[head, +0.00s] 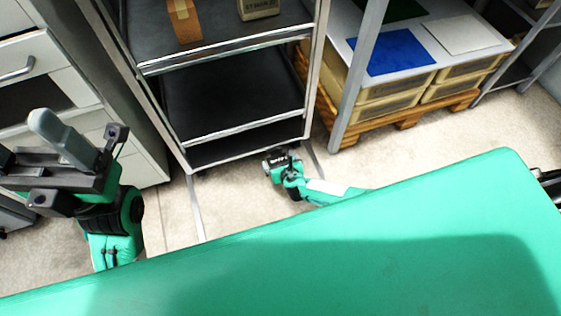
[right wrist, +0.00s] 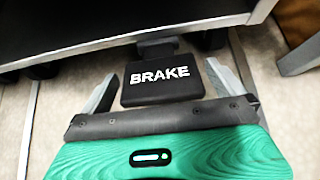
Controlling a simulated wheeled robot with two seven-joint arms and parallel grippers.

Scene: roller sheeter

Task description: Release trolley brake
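The trolley (head: 235,92) is a dark metal rack with light rails, standing left of centre in the head view. Its black brake pedal (right wrist: 162,80), marked BRAKE in white, sticks out below the trolley's lower edge in the right wrist view. My right gripper (head: 272,162) is low at the trolley's foot. In the right wrist view its open fingers stand on either side of the pedal, and it is not clamped. In the head view the pedal is not clear behind the gripper.
White drawers (head: 60,80) stand left of the trolley. To the right, a grey-framed rack holds beige crates (head: 390,105) on a wooden pallet (head: 405,118), with blue and white sheets above. A box and an orange-brown item lie on the trolley top. Pale floor is clear in front.

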